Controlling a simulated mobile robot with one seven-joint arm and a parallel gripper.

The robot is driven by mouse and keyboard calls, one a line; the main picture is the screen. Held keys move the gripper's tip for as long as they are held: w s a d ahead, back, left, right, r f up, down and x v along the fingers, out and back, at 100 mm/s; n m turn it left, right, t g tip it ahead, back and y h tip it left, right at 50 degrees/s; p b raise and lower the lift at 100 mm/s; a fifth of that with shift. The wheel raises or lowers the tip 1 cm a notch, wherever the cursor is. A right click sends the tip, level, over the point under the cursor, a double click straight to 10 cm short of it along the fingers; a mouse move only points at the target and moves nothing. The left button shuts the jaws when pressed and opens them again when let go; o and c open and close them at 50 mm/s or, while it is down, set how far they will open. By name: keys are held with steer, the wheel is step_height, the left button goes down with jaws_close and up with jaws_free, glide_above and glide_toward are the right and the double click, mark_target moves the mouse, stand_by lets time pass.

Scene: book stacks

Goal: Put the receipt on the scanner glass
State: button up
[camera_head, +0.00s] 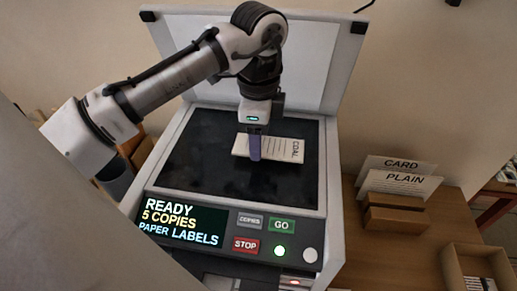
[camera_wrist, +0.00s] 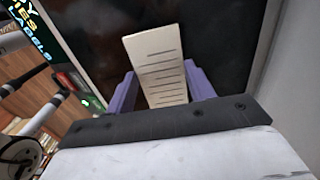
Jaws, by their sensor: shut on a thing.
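The receipt (camera_head: 280,148) is a pale slip with printed lines and the word COAL at its right end. It lies over the dark scanner glass (camera_head: 200,165) of the copier, roughly level. My gripper (camera_head: 254,153) reaches down from above and is shut on the receipt. In the wrist view, the receipt (camera_wrist: 158,62) stands out between the two purple fingers of my gripper (camera_wrist: 163,88), over the dark glass (camera_wrist: 225,45). I cannot tell whether the receipt touches the glass. The copier lid (camera_head: 315,50) is raised behind.
The copier's front panel has a display (camera_head: 180,222) reading READY, 5 COPIES, PAPER LABELS, with a GO button (camera_head: 282,225) and a STOP button (camera_head: 245,246). At right, a wooden holder (camera_head: 395,215) bears CARD and PLAIN sheets. An open box (camera_head: 455,262) stands nearer.

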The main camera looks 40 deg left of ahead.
step_height(320, 180, down, 2)
steer(key=shift+f+b, duration=0.1)
steer(key=shift+b, duration=0.4)
steer(key=shift+r, duration=0.2)
steer(key=shift+f, duration=0.15)
steer(key=o, duration=0.9)
steer(key=shift+o, duration=0.2)
step_height(320, 180, up, 12)
